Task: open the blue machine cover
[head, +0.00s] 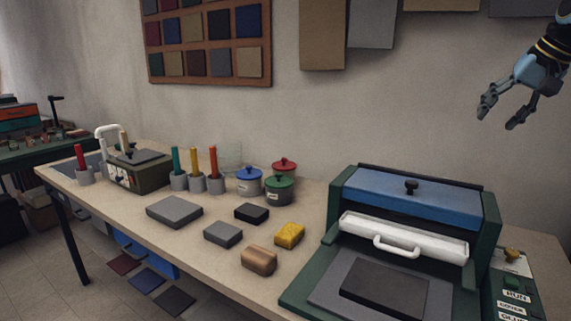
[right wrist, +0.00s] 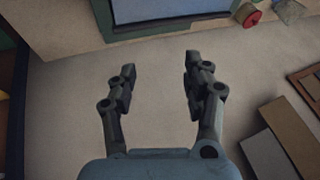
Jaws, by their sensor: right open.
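My left gripper is not in view.
A control panel (head: 514,285) with labels sits right of the machine. Blocks such as a yellow sponge (head: 289,235), small lidded pots (head: 280,188) and a dark green box (head: 138,172) stand on the table (head: 186,238). A swatch board (head: 208,80) hangs on the wall.

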